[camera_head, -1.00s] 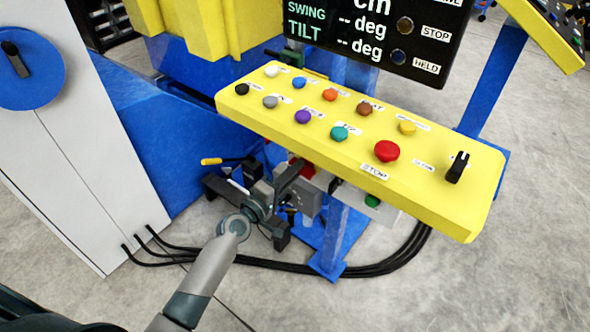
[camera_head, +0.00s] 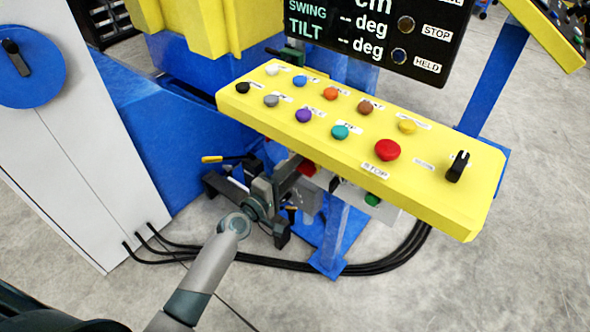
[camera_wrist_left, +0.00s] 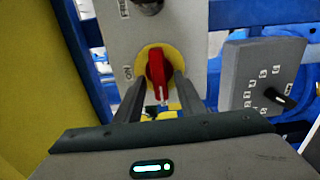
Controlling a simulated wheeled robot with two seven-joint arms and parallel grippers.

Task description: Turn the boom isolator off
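A red rotary handle (camera_wrist_left: 158,72) on a yellow disc sits on a grey box in the left wrist view, with an "ON" label to its left. The handle stands about upright in that picture, a white mark at its lower end. My left gripper (camera_wrist_left: 162,80) has its two fingers apart, one on each side of the handle; I cannot tell whether they touch it. In the head view my left gripper (camera_head: 289,168) reaches under the yellow panel, where a bit of red (camera_head: 308,169) shows beside it. My right gripper is not in view.
The yellow button panel (camera_head: 450,205) with a red stop button (camera_head: 387,150) overhangs my left gripper. A grey box with a black knob (camera_wrist_left: 276,96) is to the right in the wrist view. Black cables (camera_head: 370,269) lie on the floor. A white cabinet (camera_head: 70,170) stands left.

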